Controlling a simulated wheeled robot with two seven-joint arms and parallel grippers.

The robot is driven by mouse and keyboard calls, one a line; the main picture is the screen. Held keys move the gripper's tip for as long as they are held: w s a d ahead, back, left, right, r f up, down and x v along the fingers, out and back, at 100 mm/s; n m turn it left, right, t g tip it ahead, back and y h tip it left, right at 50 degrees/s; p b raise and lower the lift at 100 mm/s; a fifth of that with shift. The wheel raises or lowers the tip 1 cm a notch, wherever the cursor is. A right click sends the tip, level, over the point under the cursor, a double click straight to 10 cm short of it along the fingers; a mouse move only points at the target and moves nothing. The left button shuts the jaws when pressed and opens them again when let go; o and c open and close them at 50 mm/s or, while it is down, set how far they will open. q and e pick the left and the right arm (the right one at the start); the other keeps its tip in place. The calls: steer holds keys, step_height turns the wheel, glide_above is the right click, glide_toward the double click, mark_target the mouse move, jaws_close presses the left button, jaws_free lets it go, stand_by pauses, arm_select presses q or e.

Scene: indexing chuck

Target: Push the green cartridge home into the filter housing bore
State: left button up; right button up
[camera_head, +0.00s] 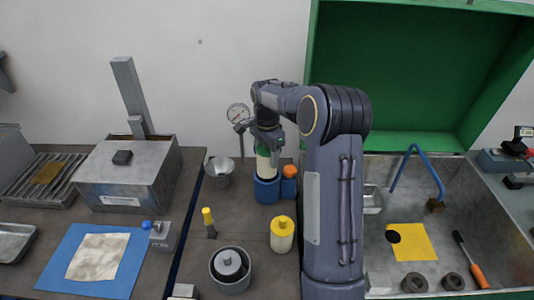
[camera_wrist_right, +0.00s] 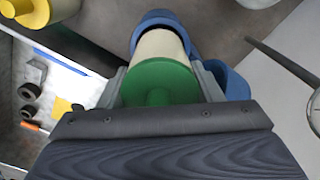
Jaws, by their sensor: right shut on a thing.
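The green cartridge (camera_head: 263,165) has a cream body and a green cap, which shows in the wrist view (camera_wrist_right: 160,82). It stands roughly upright, with its lower end at the mouth of the blue filter housing (camera_head: 266,191). Much of its cream body shows above the housing rim (camera_wrist_right: 157,18); how deep its hidden lower end sits in the bore I cannot tell. My right gripper (camera_head: 266,145) is shut on the cartridge near the green cap, its fingers on either side. My left gripper is not in view.
A blue part with an orange cap (camera_head: 289,171) stands close right of the housing. A gauge (camera_head: 238,113) is behind left. A yellow-capped cartridge (camera_head: 282,236), a metal cup (camera_head: 231,272) and a funnel-like cup (camera_head: 219,167) stand nearby. A metal basin (camera_head: 485,225) is at right.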

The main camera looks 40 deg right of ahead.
mark_target(267, 164)
stand_by(0.3)
steer(key=shift+f, duration=0.1)
steer(key=shift+f, duration=0.35)
steer(key=shift+f+b, duration=1.35)
steer(key=shift+f, duration=0.5)
steer(key=shift+r, duration=0.1)
steer(key=shift+r+p, duration=1.65)
steer(key=shift+r, duration=0.25)
stand_by(0.8)
steer(key=shift+f+b, duration=1.05)
steer(key=shift+f, duration=0.95)
